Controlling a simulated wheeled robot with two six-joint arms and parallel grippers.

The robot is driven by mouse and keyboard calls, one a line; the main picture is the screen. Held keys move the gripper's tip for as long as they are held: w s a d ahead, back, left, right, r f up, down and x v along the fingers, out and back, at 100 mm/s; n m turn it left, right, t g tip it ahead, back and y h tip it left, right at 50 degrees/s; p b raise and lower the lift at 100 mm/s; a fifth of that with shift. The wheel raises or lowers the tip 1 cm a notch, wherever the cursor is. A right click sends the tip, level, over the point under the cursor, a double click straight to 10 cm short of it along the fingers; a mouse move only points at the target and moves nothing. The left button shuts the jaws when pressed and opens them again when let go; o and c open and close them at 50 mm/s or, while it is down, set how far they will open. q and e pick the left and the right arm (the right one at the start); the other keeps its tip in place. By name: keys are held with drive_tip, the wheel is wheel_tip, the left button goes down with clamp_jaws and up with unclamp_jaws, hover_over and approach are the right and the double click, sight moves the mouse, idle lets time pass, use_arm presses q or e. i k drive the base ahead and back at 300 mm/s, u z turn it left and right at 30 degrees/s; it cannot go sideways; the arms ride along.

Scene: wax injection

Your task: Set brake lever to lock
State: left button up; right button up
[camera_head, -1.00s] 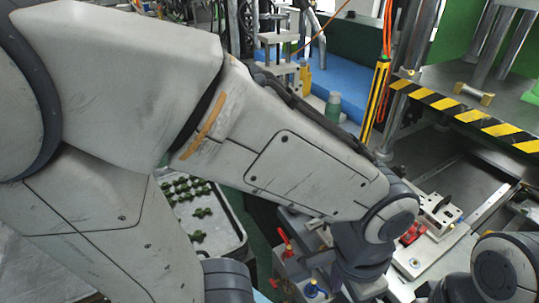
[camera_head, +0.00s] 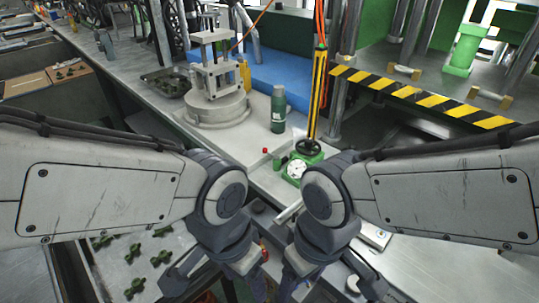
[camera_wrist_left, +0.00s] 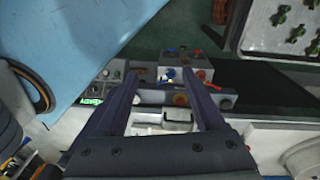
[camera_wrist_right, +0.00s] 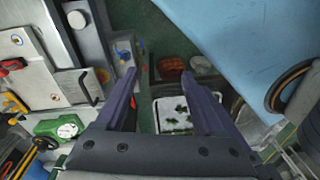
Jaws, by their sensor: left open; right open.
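I cannot pick out the brake lever with certainty. A control box with a blue knob (camera_wrist_left: 168,74) and a red knob (camera_wrist_left: 203,75) shows beyond the fingertips in the left wrist view. The blue knob also shows in the right wrist view (camera_wrist_right: 122,47), left of the fingers. My left gripper (camera_head: 215,285) is open and empty, pointing down; its fingers also show in the left wrist view (camera_wrist_left: 162,78). My right gripper (camera_head: 330,284) is open and empty beside it; its fingers also show in the right wrist view (camera_wrist_right: 158,74). In the head view my grippers hide most of the box.
A green gauge (camera_head: 296,169) with a black handwheel stands ahead of the arms. A green bottle (camera_head: 278,110) and a round-based stand (camera_head: 215,108) are on the bench. A striped barrier (camera_head: 430,97) edges the press. A tray of green parts (camera_wrist_right: 174,116) lies below.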

sight(264, 150)
drive_tip(key=z, duration=2)
drive_tip(key=k, duration=0.85)
drive_tip(key=u, duration=1.15)
drive_tip(key=i, duration=0.5)
drive_tip(key=u, duration=0.05)
